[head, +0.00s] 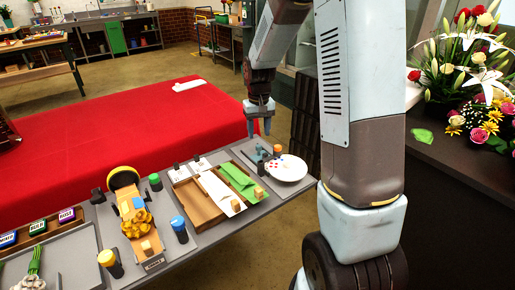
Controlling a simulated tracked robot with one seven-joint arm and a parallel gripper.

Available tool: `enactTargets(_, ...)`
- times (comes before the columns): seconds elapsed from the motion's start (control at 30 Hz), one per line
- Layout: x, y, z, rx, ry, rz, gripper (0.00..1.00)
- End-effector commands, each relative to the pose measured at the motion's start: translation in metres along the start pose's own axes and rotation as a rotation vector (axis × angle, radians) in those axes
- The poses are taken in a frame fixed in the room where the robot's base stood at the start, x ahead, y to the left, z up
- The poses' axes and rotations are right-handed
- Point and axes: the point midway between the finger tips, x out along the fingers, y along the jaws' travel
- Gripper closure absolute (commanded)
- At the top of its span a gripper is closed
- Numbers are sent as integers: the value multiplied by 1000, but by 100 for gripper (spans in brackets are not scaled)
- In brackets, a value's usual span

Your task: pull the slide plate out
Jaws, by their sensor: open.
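My gripper (259,128) hangs pointing down with its two fingers apart and nothing between them. It is over the far right end of the grey work table, above the area of the round white plate. A yellow and white device (136,215) on the table has a black front label and a small wooden block at its near end. A wooden tray (193,204) beside it holds flat white and green pieces (237,180), with small wooden blocks at their near ends. I cannot tell which of these is the slide plate.
A round white plate (287,169) with red spots lies at the table's right end. Blue-capped (179,229), green-capped (155,182) and yellow-capped (110,262) containers stand around the device. A red-covered table (110,135) is behind. A dark counter (459,160) with flowers is at right.

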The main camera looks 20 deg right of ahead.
Motion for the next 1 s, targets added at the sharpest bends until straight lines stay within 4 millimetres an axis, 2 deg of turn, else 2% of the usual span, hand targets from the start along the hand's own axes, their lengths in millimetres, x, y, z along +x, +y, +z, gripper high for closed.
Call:
enactTargets(0.2,39,0,1,0,-4,0,50)
enactTargets(0.4,64,0,0,-1,-2,0,50)
enactTargets(0.6,75,0,0,0,0,0,50)
enactTargets(0.87,76,0,0,0,0,0,50)
enactTargets(1.0,76,0,0,0,0,0,61)
